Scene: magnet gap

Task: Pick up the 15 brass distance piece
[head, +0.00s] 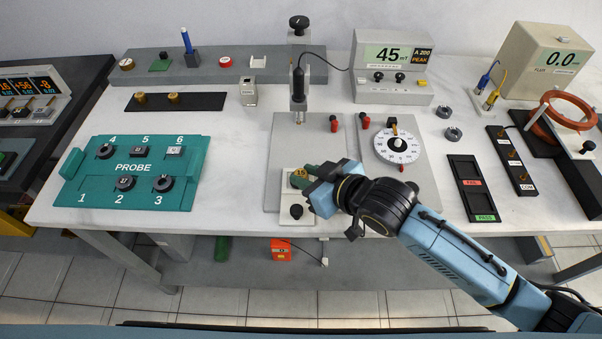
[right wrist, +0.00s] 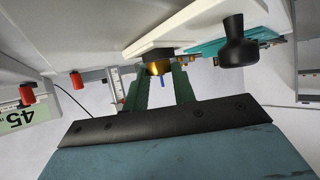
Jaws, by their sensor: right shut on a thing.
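My right gripper (head: 302,178) is over the pale fixture block (head: 290,219) at the front of the grey base plate. In the right wrist view its two green fingers (right wrist: 163,84) are closed on a brass piece (right wrist: 158,67), which sits between their tips, close to a pale block. Whether the piece touches that block I cannot tell. A small bit of brass also shows between the fingers in the head view. No number is readable on it. Two more brass pieces (head: 141,98) (head: 173,97) sit on the black rack at the back left. My left gripper is not in view.
A black knob (head: 296,211) stands just in front of the gripper, and a vertical probe stand (head: 298,97) behind it. The white dial (head: 398,145) is to the right. The teal PROBE tray (head: 75,191) is at the left. Bare white table lies between tray and plate.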

